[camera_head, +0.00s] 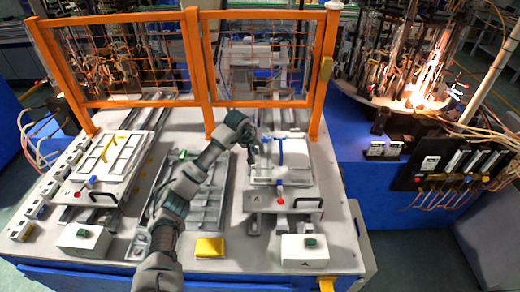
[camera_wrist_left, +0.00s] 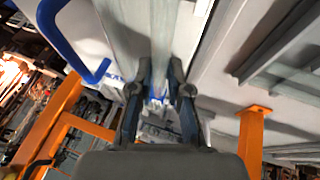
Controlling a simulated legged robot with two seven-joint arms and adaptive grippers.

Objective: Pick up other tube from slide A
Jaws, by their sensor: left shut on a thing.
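Slide A (camera_head: 262,181) is the pale tray at the right of the table, with an "A" plate at its front. A blue piece (camera_head: 281,152) stands on it, and a blue curved bar (camera_wrist_left: 62,42) shows at upper left in the left wrist view. My left gripper (camera_head: 251,154) is at the left edge of slide A. In the left wrist view, its two dark fingers (camera_wrist_left: 160,88) are closed on a thin object, seemingly a clear tube, which is hard to make out between them. My right gripper is not in view.
An orange mesh guard (camera_head: 205,72) stands across the back of the table. A second slide (camera_head: 118,158) with yellow pieces is at left. A white button box (camera_head: 304,250) and a yellow block (camera_head: 209,248) are near the front edge. A carousel machine stands at right.

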